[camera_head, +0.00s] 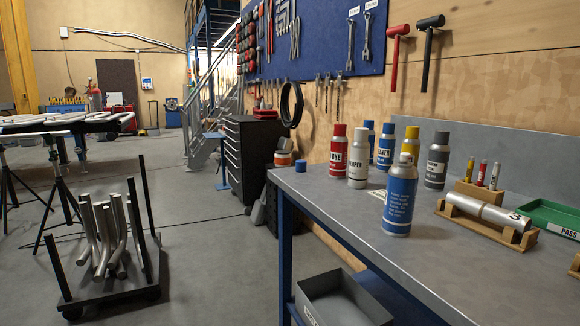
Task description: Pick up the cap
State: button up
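A small blue cap (300,166) stands alone near the far left corner of the grey workbench top (340,200). A blue spray can (399,200) stands nearer, right of the cap, with a pale top and no coloured cap on it. Behind it are a red-capped can (338,152), a white-capped can (358,160), a grey can with a dark cap (436,165) and several others. My gripper is not in view.
A wooden cradle with a metal cylinder (482,211), markers (483,172) and a green tray (555,217) lie to the right. A grey bin (345,300) sits below the bench. A cart with bent pipes (108,245) stands on the left floor. The bench's front left surface is clear.

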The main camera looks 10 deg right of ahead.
aim_at(300, 167)
jog(key=i+z, duration=0.1)
jog(key=i, duration=0.5)
jog(key=i+j, duration=0.1)
jog(key=i, duration=0.45)
jog(key=i+j+z, duration=0.15)
jog(key=i, duration=0.45)
jog(key=i+j+z, duration=0.2)
jog(key=i, duration=0.15)
jog(key=i+z, duration=0.2)
jog(key=i, duration=0.15)
